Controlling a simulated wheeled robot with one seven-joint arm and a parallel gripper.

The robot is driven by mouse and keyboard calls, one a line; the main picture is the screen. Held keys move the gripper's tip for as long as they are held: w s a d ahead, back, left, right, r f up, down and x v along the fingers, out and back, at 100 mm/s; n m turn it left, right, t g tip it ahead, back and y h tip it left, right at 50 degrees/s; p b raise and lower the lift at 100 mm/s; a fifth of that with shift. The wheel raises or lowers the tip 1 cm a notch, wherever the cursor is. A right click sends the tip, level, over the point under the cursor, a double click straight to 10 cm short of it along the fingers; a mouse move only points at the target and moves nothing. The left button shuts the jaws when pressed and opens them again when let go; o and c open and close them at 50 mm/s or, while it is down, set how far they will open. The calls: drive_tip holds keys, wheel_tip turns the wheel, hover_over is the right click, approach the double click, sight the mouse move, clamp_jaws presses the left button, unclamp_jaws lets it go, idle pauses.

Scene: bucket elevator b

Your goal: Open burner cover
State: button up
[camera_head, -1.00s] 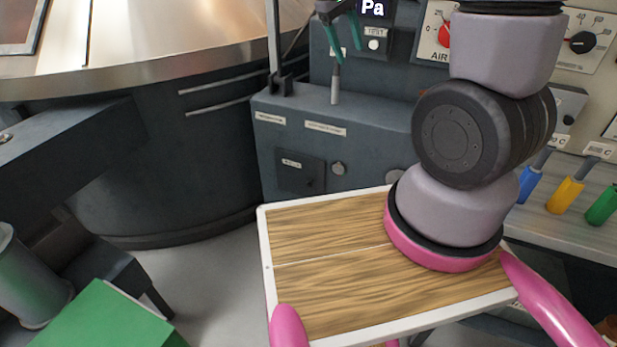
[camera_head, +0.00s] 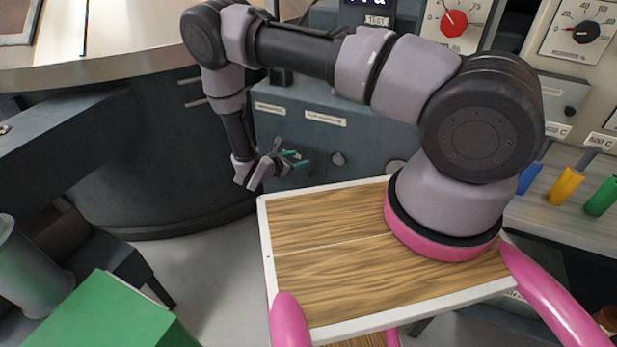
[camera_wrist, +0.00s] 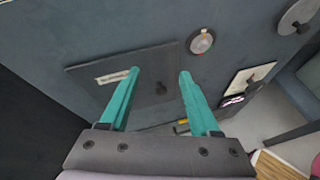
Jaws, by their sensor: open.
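The burner cover appears to be a dark, flat rectangular panel on the front of the grey cabinet (camera_head: 352,146). It looks shut. Nothing is held. I cannot tell whether the fingers touch the panel.
A round silver knob (camera_wrist: 201,41) is beside the cover. A green box (camera_head: 105,318) is at lower left. Coloured handles (camera_head: 565,186) stand on a shelf at right. Grey floor (camera_head: 215,265) is clear.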

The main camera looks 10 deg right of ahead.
sight(309, 175)
drive_tip(key=s+f+n+t+y, duration=0.2)
drive_tip(key=s+f+n, duration=0.15)
drive_tip(key=f, duration=0.55)
drive_tip(key=shift+n, duration=0.45)
drive_tip(key=x, duration=1)
drive_tip(key=shift+w+a+f, duration=0.2)
drive_tip(key=shift+w+f, duration=0.1)
drive_tip(key=shift+w, duration=0.2)
clamp_jaws()
